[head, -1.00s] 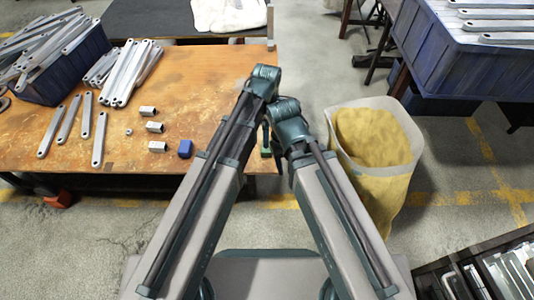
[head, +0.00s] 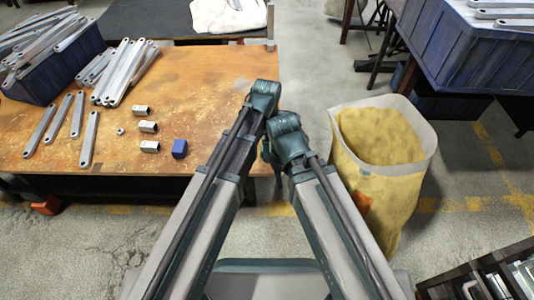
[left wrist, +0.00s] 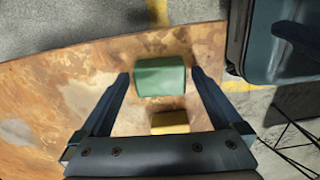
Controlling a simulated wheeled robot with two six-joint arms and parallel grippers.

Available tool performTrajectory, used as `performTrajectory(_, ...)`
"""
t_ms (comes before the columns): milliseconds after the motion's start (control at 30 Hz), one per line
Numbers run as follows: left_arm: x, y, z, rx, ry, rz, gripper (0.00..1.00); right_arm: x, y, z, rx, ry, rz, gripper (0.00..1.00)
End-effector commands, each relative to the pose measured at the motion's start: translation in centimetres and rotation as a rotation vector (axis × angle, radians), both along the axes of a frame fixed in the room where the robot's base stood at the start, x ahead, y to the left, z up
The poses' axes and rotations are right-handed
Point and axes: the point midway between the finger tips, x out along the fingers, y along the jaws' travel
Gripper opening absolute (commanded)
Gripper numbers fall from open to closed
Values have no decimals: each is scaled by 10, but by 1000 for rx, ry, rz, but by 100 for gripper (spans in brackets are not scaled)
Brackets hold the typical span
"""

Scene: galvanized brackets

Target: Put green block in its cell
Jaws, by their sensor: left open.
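The green block (left wrist: 161,80) lies on the worn orange-brown tabletop (left wrist: 60,90), near its edge, in the left wrist view. My left gripper (left wrist: 162,75) is open, with one finger on each side of the green block and visible gaps to it. A yellow block (left wrist: 170,122) lies just below the green one in that view, nearer the gripper's palm. In the head view my arms cover both blocks and my left gripper. My right gripper cannot be made out. No cell for the green block can be identified.
A blue block (head: 179,149) and several short square tubes (head: 148,127) stand on the table, with long grey brackets (head: 89,138) to the left. A blue crate (head: 70,70) of brackets stands behind. A yellow-filled sack (head: 380,180) stands on the floor to the right.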

Motion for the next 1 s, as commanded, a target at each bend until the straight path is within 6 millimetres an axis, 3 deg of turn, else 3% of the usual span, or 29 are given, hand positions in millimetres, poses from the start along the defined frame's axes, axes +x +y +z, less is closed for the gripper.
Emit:
performTrajectory(33, 0, 0, -7, 0, 0, 0, 100, 0, 0, -7, 1, 0, 1, 50)
performTrajectory(267, 0, 0, -5, 0, 0, 0, 100, 0, 0, -5, 1, 0, 1, 50)
performTrajectory(367, 0, 0, -5, 0, 0, 0, 86, 0, 0, -5, 1, 0, 1, 50)
performTrajectory(833, 0, 0, -5, 0, 0, 0, 1, 0, 0, -5, 1, 0, 1, 50)
performTrajectory(1000, 0, 0, -5, 0, 0, 0, 0, 0, 0, -5, 1, 0, 1, 50)
